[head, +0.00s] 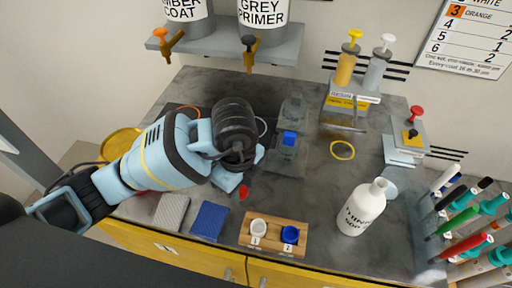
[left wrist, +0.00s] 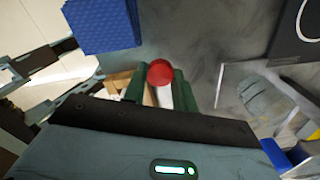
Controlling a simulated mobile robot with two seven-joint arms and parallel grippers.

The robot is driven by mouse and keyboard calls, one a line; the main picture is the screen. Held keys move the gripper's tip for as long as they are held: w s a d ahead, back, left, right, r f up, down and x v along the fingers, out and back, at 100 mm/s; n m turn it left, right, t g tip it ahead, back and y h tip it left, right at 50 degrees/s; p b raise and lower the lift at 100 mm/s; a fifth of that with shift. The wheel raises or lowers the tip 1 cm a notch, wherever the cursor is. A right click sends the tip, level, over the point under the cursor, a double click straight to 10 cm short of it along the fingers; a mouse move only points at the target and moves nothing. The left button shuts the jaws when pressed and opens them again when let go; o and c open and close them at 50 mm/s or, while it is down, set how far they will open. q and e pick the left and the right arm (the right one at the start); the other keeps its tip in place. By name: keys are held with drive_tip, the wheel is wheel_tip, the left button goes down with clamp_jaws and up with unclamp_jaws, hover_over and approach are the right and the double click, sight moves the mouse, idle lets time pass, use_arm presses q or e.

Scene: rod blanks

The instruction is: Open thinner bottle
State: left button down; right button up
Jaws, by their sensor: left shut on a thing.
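The thinner bottle (head: 358,212) is white with dark lettering and stands on the grey worktop at the right of the head view. Its narrow neck is at the top; I cannot tell whether a cap is on it. My left gripper (head: 241,190) is at the worktop's middle left, well apart from the bottle. It is shut on a small red, round-ended thing (head: 243,193). In the left wrist view the red thing (left wrist: 160,73) sits between the green fingers (left wrist: 158,88), with a whitish part below it. My right gripper is not in view.
A wooden holder (head: 273,249) with white and blue cups stands at the front. A blue pad (head: 209,222) and a grey pad (head: 171,213) lie left of it. A rack of coloured rods (head: 465,222) fills the right edge. Dispenser taps (head: 249,52) hang at the back.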

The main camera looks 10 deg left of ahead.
use_arm(q)
drive_tip(key=w, duration=0.4)
drive_tip(key=w+a, duration=0.1)
drive_tip(key=w, duration=0.3)
drive_tip(key=w+a+f, duration=0.1)
drive_tip(key=w, duration=0.3)
drive_tip(key=shift+b, duration=0.35)
drive_tip(key=shift+w+f, duration=0.1)
drive_tip(key=shift+w, duration=0.2)
drive_tip(key=shift+f, duration=1.75)
drive_tip(key=shift+f, duration=0.15)
drive_tip(key=c, duration=1.1)
unclamp_jaws()
